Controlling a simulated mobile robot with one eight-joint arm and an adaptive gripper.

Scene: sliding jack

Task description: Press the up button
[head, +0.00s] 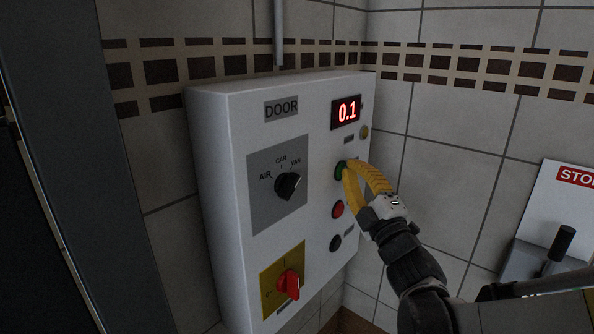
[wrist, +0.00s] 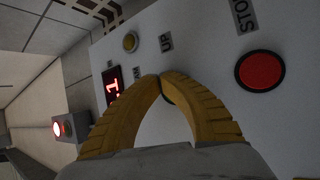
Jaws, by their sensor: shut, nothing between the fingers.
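The white control box (head: 220,180) hangs on the tiled wall. Its green up button (head: 340,172) is in the right-hand column, above a red button (head: 338,209) and a black button (head: 335,243). My gripper (head: 346,168) has yellow fingers, shut and empty, with the tips at the green button and partly covering it. In the wrist view, the closed fingertips (wrist: 160,78) lie just below the UP label (wrist: 167,43) and hide most of the button. I cannot tell whether the tips touch or press it.
A red display (head: 346,111) reads 0.1, with a small yellow lamp (head: 364,132) near it. A black selector knob (head: 288,186) and a red rotary switch (head: 289,284) are on the left of the panel. A STOP sign (head: 575,177) with a lever (head: 560,245) is at right.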

